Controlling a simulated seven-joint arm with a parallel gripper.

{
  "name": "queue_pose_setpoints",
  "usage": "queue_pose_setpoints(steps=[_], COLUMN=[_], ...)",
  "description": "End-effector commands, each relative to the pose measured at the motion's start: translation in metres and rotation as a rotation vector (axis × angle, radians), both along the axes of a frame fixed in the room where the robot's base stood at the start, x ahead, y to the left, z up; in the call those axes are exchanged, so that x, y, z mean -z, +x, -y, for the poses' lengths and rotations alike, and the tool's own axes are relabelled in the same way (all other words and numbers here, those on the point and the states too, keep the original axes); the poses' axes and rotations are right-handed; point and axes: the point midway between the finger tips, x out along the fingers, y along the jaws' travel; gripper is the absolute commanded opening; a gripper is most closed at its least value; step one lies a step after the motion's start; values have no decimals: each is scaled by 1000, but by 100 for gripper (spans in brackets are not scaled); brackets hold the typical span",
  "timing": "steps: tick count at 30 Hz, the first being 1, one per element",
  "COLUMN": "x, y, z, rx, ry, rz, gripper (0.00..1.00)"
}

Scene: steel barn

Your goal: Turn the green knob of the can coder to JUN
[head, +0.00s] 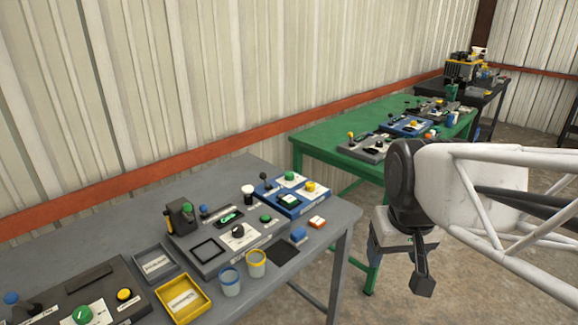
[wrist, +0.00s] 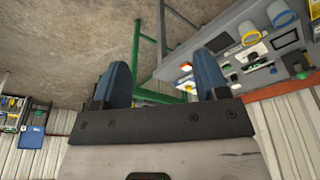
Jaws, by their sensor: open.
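Several control panels stand on the grey table (head: 335,222); their labels are too small to read, so I cannot tell which is the can coder. A green knob (head: 82,314) sits on a white dial of the dark panel (head: 105,278) at the lower left. Another green knob (head: 289,176) sits on the blue panel (head: 268,196). The grey middle panel (head: 210,262) has a black knob (head: 238,231) and a green button (head: 266,218). My gripper (head: 422,280) hangs right of the table, apart from everything. In the wrist view its blue fingers (wrist: 165,82) are open and empty.
A blue-rimmed cup (head: 230,283), a yellow-rimmed cup (head: 256,264) and a yellow tray (head: 182,300) stand along the table's front. A green table (head: 330,150) with more panels stands behind. Open floor lies around my gripper.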

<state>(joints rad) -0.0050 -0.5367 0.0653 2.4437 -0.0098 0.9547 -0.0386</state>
Motion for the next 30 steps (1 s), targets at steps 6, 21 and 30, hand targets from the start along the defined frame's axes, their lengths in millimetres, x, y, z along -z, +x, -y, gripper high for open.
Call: queue_pose_setpoints(steps=[6, 21, 30], x=[-18, -43, -46], y=[51, 171, 245], z=[-5, -21, -34], rx=[-59, -200, -282], ry=[-10, -30, -41], rz=[-17, -54, -74], gripper=[67, 67, 67])
